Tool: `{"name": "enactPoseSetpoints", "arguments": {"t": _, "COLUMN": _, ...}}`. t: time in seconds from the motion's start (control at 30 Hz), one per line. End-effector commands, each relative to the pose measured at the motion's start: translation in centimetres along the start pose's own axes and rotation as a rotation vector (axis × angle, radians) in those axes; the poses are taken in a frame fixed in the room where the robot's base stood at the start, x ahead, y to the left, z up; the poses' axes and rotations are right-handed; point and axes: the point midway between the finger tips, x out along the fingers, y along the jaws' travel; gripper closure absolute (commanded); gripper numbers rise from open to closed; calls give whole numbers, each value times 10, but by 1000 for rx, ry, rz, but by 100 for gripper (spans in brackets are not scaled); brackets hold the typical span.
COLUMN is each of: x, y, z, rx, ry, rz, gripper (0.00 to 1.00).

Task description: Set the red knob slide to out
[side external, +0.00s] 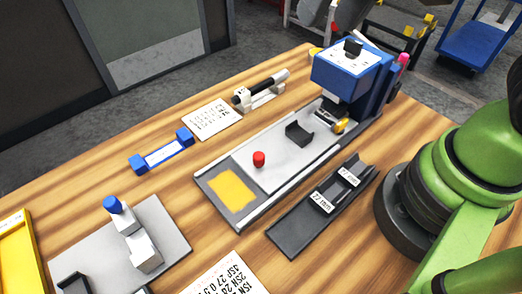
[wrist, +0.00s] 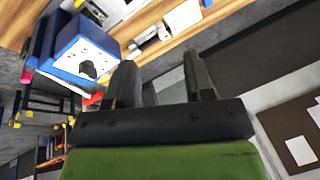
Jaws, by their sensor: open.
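The red knob (side external: 259,159) stands upright on a light grey slide plate (side external: 285,150), near a yellow patch (side external: 232,187) at the plate's near-left end. The plate sits in a long dark-edged track that runs back to a blue machine head (side external: 350,70). A small dark cradle (side external: 299,133) is fixed on the plate between the knob and the head. My gripper (wrist: 165,75) is open and empty in the wrist view, its two dark fingers apart. The gripper is out of frame in the side view. The blue machine head also shows in the wrist view (wrist: 85,58); the red knob is not visible there.
A dark tray with labels (side external: 320,210) lies right of the track. A blue-ended holder (side external: 161,153), a printed card (side external: 212,119) and a dark cylinder on a stand (side external: 262,90) lie behind it. A blue-knobbed fixture (side external: 140,245) stands at lower left. Bare wood lies between them.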

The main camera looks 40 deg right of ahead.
Motion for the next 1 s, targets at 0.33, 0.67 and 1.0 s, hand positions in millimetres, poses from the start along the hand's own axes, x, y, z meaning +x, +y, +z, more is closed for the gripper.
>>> {"name": "enactPoseSetpoints", "arguments": {"t": 0.33, "x": 120, "y": -48, "z": 16, "rx": -54, "ry": -200, "rz": 187, "gripper": 52}}
{"name": "enactPoseSetpoints", "arguments": {"t": 0.67, "x": 164, "y": -52, "z": 32, "rx": -69, "ry": -238, "rz": 245, "gripper": 52}}
{"name": "enactPoseSetpoints", "arguments": {"t": 1.0, "x": 220, "y": -36, "z": 46, "rx": -67, "ry": -240, "rz": 247, "gripper": 52}}
